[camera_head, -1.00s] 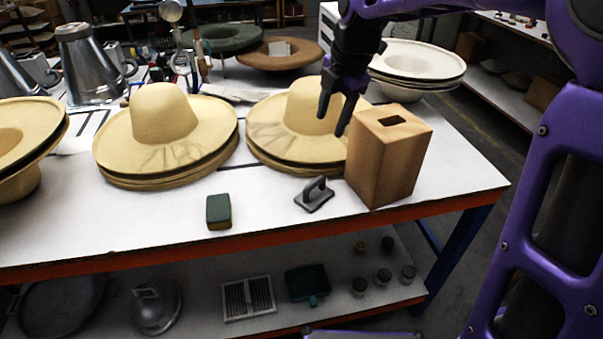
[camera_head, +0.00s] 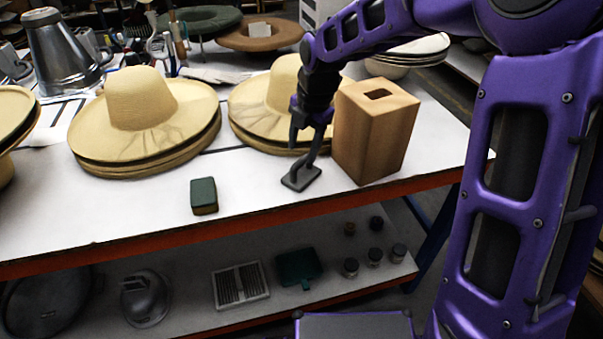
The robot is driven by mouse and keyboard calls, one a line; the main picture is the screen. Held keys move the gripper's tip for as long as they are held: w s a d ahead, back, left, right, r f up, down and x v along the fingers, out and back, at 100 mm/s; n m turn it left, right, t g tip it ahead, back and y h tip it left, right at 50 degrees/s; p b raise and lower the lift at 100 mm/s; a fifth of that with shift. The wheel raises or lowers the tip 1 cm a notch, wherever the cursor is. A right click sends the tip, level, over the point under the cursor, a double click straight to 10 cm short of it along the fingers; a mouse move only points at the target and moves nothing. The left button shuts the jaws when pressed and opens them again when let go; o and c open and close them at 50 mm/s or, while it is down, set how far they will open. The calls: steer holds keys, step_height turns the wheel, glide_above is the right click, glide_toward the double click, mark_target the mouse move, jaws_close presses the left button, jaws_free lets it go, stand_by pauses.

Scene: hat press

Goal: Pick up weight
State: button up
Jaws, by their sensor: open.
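The weight (camera_head: 300,179) is a small dark grey flat block with a handle. It rests on the white table (camera_head: 250,195) near its front edge, left of a wooden box. My gripper (camera_head: 306,152) points down right at the weight, with its fingers around or just in front of the handle. The fingers are open. The handle is partly hidden by them, and I cannot tell whether they touch it.
The wooden box (camera_head: 370,135) stands close on the right. Stacked straw hats (camera_head: 255,120) are just behind, with another stack (camera_head: 140,115) to the left. A green and yellow sponge (camera_head: 204,196) lies left of the weight. The table front between them is clear.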

mark_target(302, 159)
steer(key=f, duration=0.2)
steer(key=f+b, duration=0.1)
steer(key=f, duration=0.2)
steer(key=shift+w+a, duration=0.15)
steer(key=shift+a, duration=0.05)
jaws_close()
stand_by(1.1)
